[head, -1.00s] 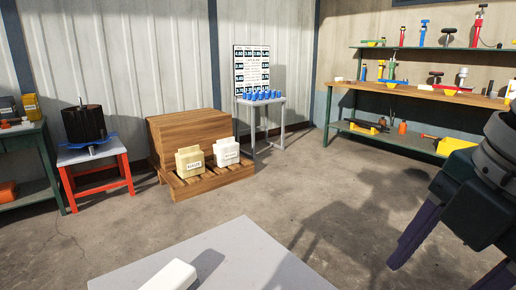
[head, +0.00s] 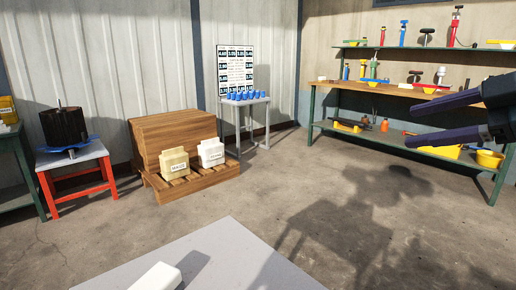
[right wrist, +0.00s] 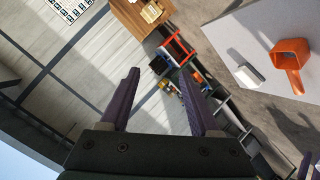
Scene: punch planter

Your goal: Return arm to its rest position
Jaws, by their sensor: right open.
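My right gripper (head: 409,125) is raised in the air at the right of the head view, in front of the workbench. Its two dark purple fingers are apart and point left, with nothing between them. In the right wrist view, the open right gripper (right wrist: 158,72) shows the two fingers with a clear gap. At the lower right corner of that view, a small purple part that looks like my left gripper (right wrist: 306,165) is cut off by the edge. My left gripper is not in the head view.
A grey tabletop (head: 225,260) is in front, bearing a white block (head: 157,277); an orange scoop-like thing (right wrist: 290,62) also shows on it. A green workbench (head: 320,120), wooden pallet (head: 205,182) and red stool (head: 50,190) stand further back. The floor between is clear.

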